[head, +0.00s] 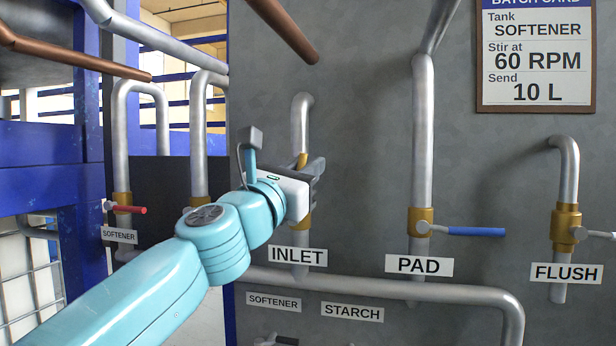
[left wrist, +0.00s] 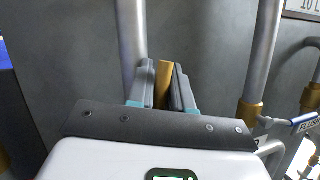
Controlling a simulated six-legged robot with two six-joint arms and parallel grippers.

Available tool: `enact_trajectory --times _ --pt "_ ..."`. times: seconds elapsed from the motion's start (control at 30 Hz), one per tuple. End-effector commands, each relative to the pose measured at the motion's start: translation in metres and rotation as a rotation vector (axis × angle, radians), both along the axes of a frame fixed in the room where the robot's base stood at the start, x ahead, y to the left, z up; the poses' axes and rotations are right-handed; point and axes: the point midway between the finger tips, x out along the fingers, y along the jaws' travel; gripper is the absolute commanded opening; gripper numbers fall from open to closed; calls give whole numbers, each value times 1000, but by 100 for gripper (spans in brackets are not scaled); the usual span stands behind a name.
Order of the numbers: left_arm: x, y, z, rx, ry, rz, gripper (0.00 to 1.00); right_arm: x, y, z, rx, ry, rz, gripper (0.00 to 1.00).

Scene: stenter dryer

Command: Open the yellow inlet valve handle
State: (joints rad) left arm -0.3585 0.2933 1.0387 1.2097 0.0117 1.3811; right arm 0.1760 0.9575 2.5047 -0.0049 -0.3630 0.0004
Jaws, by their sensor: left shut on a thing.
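The yellow inlet handle (left wrist: 163,84) shows between the two fingers of my left gripper (left wrist: 162,88) in the left wrist view, and the gripper is shut on it. In the head view a small yellow piece (head: 301,160) shows above my left gripper (head: 316,172), in front of the grey inlet pipe (head: 301,118). A brass part of the inlet valve (head: 306,221) shows just below the gripper, above the INLET label (head: 297,257). The gripper hides most of the handle and valve. My right gripper is not in view.
To the right are the PAD valve with a blue handle (head: 477,231) and the FLUSH valve (head: 566,228). A red-handled SOFTENER valve (head: 125,208) is at the left. A horizontal pipe (head: 400,291) runs below the INLET label. Grey panel (head: 360,150) stands behind.

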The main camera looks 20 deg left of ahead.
Motion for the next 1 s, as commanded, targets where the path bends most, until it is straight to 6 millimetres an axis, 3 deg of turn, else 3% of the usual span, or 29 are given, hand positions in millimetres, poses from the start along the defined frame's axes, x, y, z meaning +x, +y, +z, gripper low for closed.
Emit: enact_trajectory --times 0.5,0.53,0.6,1.0 --pt "-1 2 3 -20 -4 4 0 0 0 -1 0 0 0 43" --pt "-1 2 3 -20 -4 4 26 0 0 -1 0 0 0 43" --pt "-1 2 3 -20 -4 3 41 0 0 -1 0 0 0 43" --pt "0 2 0 -19 -2 2 41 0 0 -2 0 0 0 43"
